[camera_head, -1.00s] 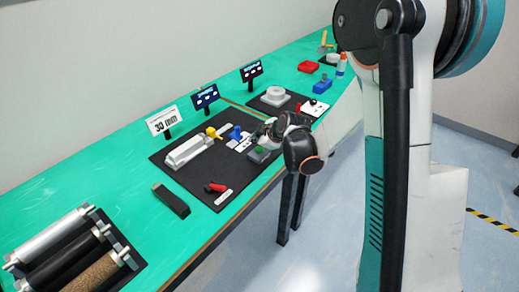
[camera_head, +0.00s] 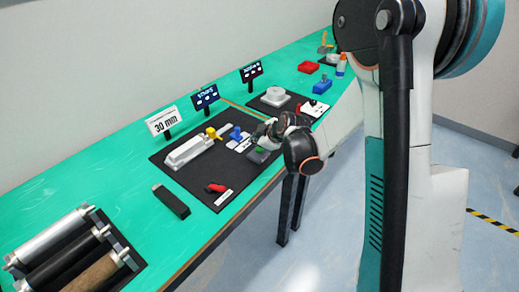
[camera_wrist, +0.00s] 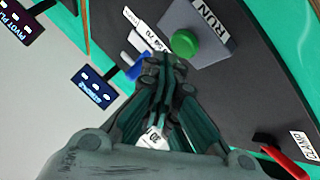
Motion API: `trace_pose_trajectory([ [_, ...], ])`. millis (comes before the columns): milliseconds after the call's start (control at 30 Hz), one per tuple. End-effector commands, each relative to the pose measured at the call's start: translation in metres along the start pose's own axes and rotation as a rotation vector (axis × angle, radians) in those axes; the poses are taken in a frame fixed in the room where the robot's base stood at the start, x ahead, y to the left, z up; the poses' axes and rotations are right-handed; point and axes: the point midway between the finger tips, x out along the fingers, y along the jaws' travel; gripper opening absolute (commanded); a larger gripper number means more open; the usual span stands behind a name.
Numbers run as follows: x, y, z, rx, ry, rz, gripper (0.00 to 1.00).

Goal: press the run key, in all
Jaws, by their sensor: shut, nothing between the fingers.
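The run key is a green round button (camera_wrist: 186,43) on a grey box with a RUN label (camera_wrist: 206,20) in the wrist view. In the head view the green button (camera_head: 261,150) sits near the front edge of the black mat (camera_head: 190,187). My gripper (camera_wrist: 163,64) is shut and empty, its fingertips just below and left of the button in the wrist view. I cannot tell its height above the box. In the head view my gripper (camera_head: 266,133) is partly hidden by its own wrist, right behind the button.
A red clamp lever (camera_wrist: 285,160), a blue part (camera_head: 236,132) and a yellow knob (camera_head: 212,133) stand on the mat. A 30 mm sign (camera_head: 165,121) and two dark display panels (camera_head: 206,97) (camera_head: 251,72) stand behind. A black block (camera_head: 171,201) and several rollers (camera_head: 50,237) lie left.

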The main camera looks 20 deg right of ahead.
Motion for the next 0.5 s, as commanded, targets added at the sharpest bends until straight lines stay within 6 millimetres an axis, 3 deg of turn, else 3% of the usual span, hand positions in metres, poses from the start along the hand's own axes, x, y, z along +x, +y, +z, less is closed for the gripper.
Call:
trace_pose_trajectory([
  [500, 0.0053, -0.0040, 0.0040, 0.000, 0.000, 0.000, 0.00],
])
